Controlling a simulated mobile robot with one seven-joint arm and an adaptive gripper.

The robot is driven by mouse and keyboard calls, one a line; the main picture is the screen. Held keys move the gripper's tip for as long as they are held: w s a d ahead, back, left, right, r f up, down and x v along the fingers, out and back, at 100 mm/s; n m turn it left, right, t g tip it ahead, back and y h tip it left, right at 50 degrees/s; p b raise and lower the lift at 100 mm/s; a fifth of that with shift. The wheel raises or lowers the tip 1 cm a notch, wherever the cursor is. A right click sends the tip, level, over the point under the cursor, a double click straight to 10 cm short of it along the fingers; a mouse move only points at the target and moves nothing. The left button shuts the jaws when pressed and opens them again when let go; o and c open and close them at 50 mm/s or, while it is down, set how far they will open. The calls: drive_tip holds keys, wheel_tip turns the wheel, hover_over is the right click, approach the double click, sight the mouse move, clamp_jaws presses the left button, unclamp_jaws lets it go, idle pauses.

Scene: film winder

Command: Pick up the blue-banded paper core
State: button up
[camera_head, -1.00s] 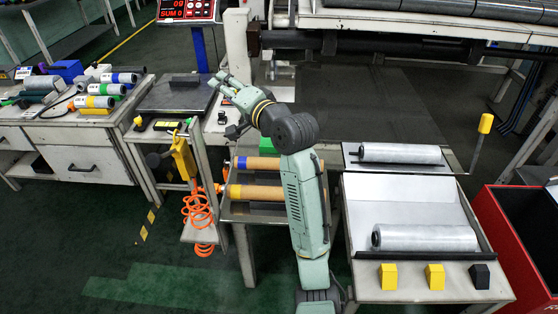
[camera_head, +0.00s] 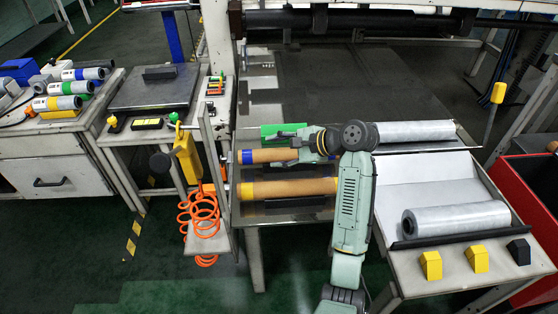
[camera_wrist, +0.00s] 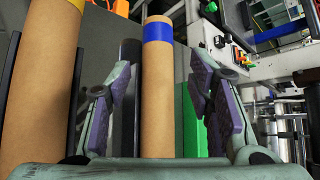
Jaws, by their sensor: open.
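The blue-banded paper core (camera_head: 262,156) is a brown tube with a blue band near its left end. It lies in the rack in the head view, its right part hidden by my gripper (camera_head: 285,150). In the wrist view the core (camera_wrist: 157,100) runs between the two spread fingers of my gripper (camera_wrist: 158,75), its blue band beyond the fingertips. The fingers stand apart with a gap on each side of the core. I cannot tell how far they reach down around it.
A yellow-banded paper core (camera_head: 295,188) lies parallel, nearer the front, and left in the wrist view. A green block (camera_head: 272,131) sits behind the blue-banded core. A post with a yellow handheld device (camera_head: 186,155) and orange coiled hose stands left. Grey rolls (camera_head: 455,219) lie right.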

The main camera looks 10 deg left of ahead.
sight(255, 156)
drive_tip(key=x, duration=0.4)
drive_tip(key=shift+a+f+p, duration=0.25)
drive_tip(key=shift+a+p, duration=0.05)
drive_tip(key=shift+a, duration=0.05)
drive_tip(key=shift+p+x, duration=0.5)
drive_tip(key=shift+x, duration=2.45)
drive_tip(key=shift+s, duration=0.2)
drive_tip(key=shift+c, duration=0.5)
drive_tip(key=c, duration=0.9)
